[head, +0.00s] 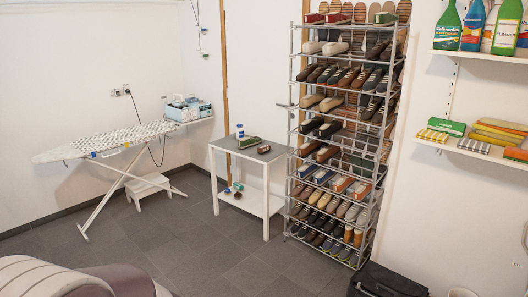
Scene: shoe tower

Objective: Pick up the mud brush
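A small white side table with a grey top (222,149) stands in the middle of the room, left of the shoe rack. A small brown object (263,149), which may be the mud brush, lies near the right side of the top. It is too small to tell for certain. A green-topped object (249,142) lies just left of it, and a small blue-and-white can (240,130) stands behind. Neither of my grippers is in view.
A tall metal rack (291,118) full of shoes stands right of the table. An ironing board (100,142) and white step stool (150,187) are at left. A padded striped shape (60,278) fills the lower left; a black case (385,281) sits lower right. Grey floor (200,250) before the table is clear.

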